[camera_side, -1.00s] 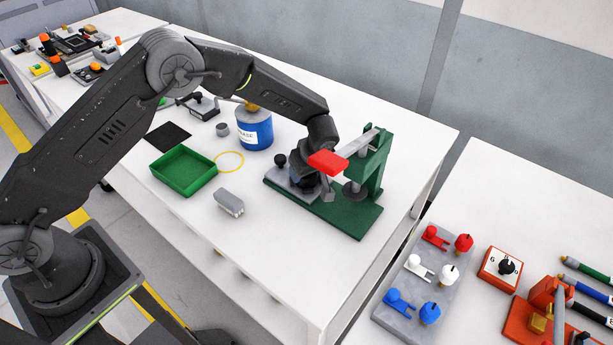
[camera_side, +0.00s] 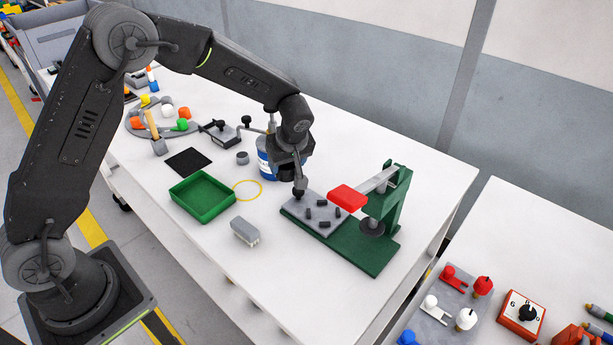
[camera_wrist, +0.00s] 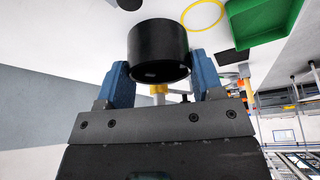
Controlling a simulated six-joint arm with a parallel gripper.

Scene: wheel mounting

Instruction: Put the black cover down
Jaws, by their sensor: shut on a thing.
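The black cover (camera_wrist: 157,45) is a round black cylinder, seen in the wrist view between the two blue fingers of my gripper (camera_wrist: 160,76). My gripper is shut on it. The cover is hard to tell from the dark gripper there. I cannot tell how high it is above the table.
A red-handled green press (camera_side: 385,205) stands right of my gripper. A green tray (camera_side: 203,216), black square mat (camera_side: 188,162), yellow ring (camera_side: 247,181), grey brush (camera_side: 245,231) and small grey cylinder (camera_side: 242,158) lie left. The white table's front is clear.

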